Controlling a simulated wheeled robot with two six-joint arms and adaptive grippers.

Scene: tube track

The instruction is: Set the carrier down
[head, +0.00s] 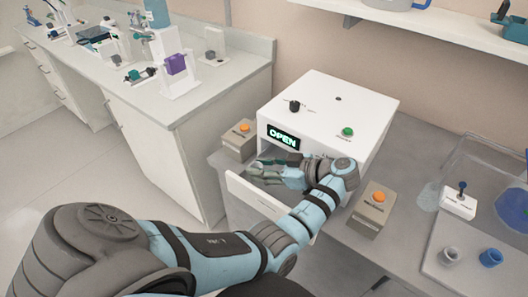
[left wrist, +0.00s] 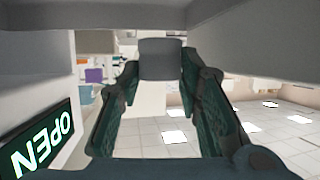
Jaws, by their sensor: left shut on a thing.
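My left gripper (head: 262,171) is in front of the white machine, below its lit OPEN display (head: 283,136) and above the pulled-out white drawer (head: 254,199). In the left wrist view, its two dark green fingers (left wrist: 160,78) are shut on a grey, rounded block-like piece, which I take to be the carrier (left wrist: 160,58). In the head view the carrier is hidden or too small to make out. I cannot tell whether it touches the drawer floor. My right gripper is not in view.
The white machine (head: 335,103) stands on the grey bench. Boxes with orange buttons stand left (head: 238,140) and right (head: 371,208) of it. A grey cup (head: 449,256) and a blue cup (head: 490,257) sit on a pale tray at the right. Another counter (head: 190,105) stands at the left.

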